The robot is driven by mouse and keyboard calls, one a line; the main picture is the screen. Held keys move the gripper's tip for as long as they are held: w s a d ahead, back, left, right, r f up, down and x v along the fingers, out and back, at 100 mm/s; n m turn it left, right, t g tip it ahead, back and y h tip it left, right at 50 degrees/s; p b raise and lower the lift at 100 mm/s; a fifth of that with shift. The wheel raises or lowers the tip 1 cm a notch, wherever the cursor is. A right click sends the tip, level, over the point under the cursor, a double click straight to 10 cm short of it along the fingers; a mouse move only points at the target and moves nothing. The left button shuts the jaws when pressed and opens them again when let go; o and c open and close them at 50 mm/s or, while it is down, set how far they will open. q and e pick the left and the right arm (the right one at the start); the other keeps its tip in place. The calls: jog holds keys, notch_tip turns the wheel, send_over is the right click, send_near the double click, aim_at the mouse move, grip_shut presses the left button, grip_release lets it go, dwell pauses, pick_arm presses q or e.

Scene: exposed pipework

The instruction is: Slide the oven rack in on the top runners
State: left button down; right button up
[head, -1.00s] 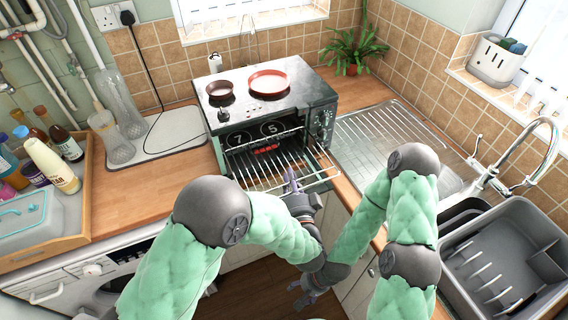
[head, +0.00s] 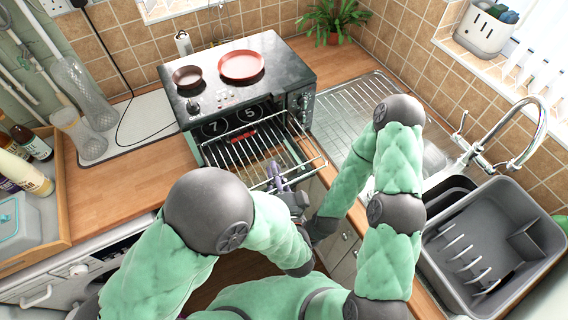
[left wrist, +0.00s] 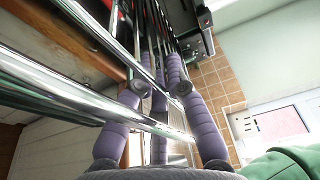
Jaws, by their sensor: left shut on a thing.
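The oven (head: 305,75) is a black countertop unit with its front open, showing a dark cavity and a small red thing inside. The wire oven rack (head: 252,157) is partly in the opening and sticks out at the front, roughly level. My left gripper (head: 276,177) is shut on the rack's front edge. In the left wrist view its purple fingers (left wrist: 160,78) are around the rack's wires, with a thick chrome bar (left wrist: 80,95) of the rack crossing nearby. Which runners the rack is on cannot be told. My right gripper's fingers are hidden behind my left arm.
A dark red dish (head: 188,77) and a larger red dish (head: 242,66) stand on the oven. The draining board and sink (head: 350,115) are to its right, a grey dish rack (head: 490,245) nearer. A white mat with glass vases (head: 100,100) lies left; wooden counter (head: 120,190) is clear between.

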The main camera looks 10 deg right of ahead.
pick_arm(q)
jog(key=shift+a+r, duration=0.25)
jog(key=shift+r, duration=0.1)
pick_arm(e)
jog(key=shift+w+d+r, duration=0.2)
jog(key=shift+w, duration=0.1)
jog(key=shift+r, duration=0.15)
